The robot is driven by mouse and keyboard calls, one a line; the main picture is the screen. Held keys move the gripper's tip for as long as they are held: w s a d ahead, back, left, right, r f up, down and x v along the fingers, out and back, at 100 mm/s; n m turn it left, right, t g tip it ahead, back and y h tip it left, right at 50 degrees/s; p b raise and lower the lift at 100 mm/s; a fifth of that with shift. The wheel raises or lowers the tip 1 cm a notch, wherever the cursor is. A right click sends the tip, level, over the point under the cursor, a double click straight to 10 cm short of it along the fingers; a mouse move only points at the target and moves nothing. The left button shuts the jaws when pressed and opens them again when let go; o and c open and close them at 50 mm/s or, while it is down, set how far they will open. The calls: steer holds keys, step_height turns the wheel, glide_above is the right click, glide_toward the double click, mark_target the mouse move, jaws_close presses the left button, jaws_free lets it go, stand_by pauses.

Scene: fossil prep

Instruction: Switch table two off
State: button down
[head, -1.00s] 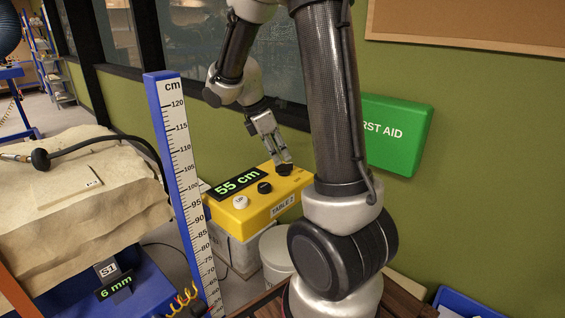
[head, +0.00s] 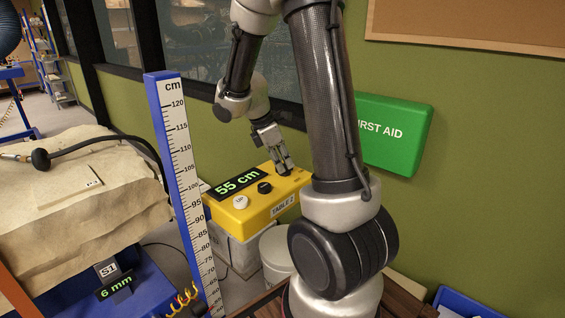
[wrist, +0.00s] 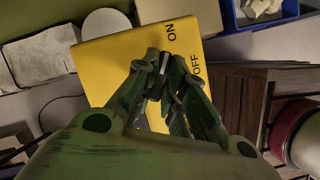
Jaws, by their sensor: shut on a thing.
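The yellow control box (head: 236,217) has a TABLE 2 label (head: 283,205) and a display (head: 237,183) lit with "55 cm". A white button (head: 240,202) and a black button (head: 264,187) sit on its top. My gripper (head: 284,170) reaches down to the far right of the box top. In the wrist view, my gripper (wrist: 162,80) is shut on a small dark switch knob (wrist: 164,62), mostly hidden between the fingers. The words ON and OFF are printed on the yellow box (wrist: 105,62) beside it. I cannot tell which word the knob points to.
A blue-edged height scale (head: 182,170) stands left of the box. A wrapped block (head: 75,195) lies on a blue table showing "6 mm". A green first aid box (head: 395,135) hangs on the wall. A white bucket (head: 277,250) stands below the control box.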

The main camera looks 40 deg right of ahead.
steer(key=shift+m, duration=0.3)
steer(key=m+g, duration=0.1)
steer(key=m, duration=0.1)
steer(key=m+g+y, duration=0.1)
steer(key=m, duration=0.2)
steer(key=shift+w+d+f+m, duration=0.1)
steer(key=shift+m, duration=0.2)
steer(key=m+y, duration=0.1)
steer(key=m, duration=0.2)
steer(key=m+g+y, duration=0.1)
steer(key=m, duration=0.1)
steer(key=shift+d+m, duration=0.1)
steer(key=shift+m, duration=0.3)
steer(key=c, duration=1.5)
jaws_free()
steer(key=shift+w, duration=0.1)
steer(key=v, duration=1.2)
steer(key=shift+d, duration=0.2)
